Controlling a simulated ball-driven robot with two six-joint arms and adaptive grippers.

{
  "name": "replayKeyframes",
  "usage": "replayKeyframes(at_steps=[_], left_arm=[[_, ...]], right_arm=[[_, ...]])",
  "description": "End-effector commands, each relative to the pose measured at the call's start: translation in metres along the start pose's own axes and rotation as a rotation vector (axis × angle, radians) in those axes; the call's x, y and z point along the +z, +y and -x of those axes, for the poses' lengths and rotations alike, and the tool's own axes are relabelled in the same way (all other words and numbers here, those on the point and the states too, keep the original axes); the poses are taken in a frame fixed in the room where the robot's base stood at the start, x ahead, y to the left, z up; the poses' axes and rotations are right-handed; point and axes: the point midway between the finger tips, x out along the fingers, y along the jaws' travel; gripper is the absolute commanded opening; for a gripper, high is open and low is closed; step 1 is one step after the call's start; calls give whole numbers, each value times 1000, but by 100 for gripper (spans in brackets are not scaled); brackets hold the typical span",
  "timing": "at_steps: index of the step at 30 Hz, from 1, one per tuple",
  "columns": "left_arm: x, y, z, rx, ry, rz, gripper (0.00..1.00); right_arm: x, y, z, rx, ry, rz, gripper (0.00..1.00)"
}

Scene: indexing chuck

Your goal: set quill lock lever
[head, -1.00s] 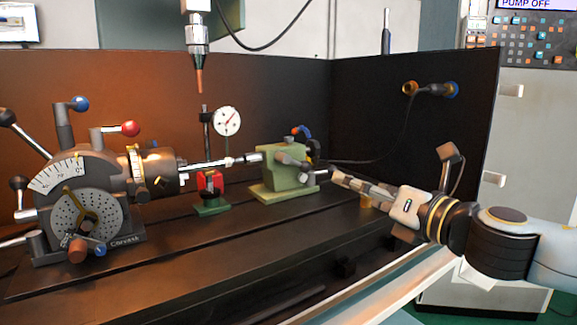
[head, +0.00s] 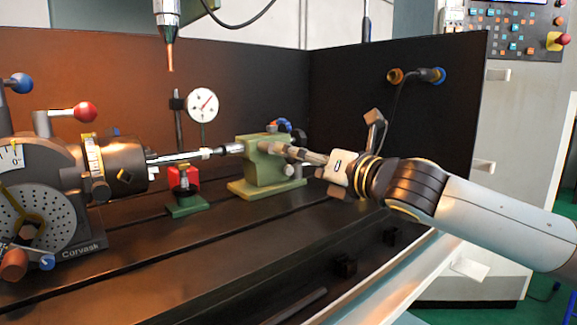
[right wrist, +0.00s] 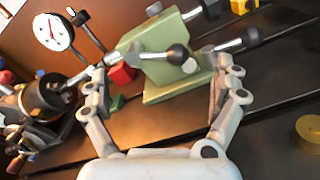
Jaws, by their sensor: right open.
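The green tailstock (head: 262,172) stands on the dark table, its quill meeting a slim bar from the dividing head. In the right wrist view, a silver lever with a black ball end (right wrist: 178,55), which looks like the quill lock lever, sticks out from the tailstock's near face (right wrist: 160,80). My right gripper (right wrist: 162,68) is open, its fingers spread on both sides of the lever and tailstock, with nothing held. In the head view my right gripper (head: 297,153) is close to the tailstock's right side and partly covers it. My left gripper is out of view.
The dividing head (head: 50,195) stands at left. A dial gauge (head: 204,104) on a post and a red-topped green stand (head: 184,190) sit left of the tailstock. A drill spindle (head: 167,20) hangs above. The table front is largely clear.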

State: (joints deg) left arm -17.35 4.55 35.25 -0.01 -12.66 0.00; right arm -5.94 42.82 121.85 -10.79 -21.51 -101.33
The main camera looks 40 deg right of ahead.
Motion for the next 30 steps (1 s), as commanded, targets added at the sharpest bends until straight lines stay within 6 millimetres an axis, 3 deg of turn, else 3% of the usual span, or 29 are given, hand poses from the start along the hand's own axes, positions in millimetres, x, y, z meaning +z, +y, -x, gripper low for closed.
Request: replayKeyframes(at_steps=[9,21,30], left_arm=[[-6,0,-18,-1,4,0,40],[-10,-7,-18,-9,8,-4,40],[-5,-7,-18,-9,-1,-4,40]], right_arm=[[-1,-1,-38,0,-1,-3,97],[0,1,-45,2,2,1,97],[0,0,-45,1,3,1,60]])
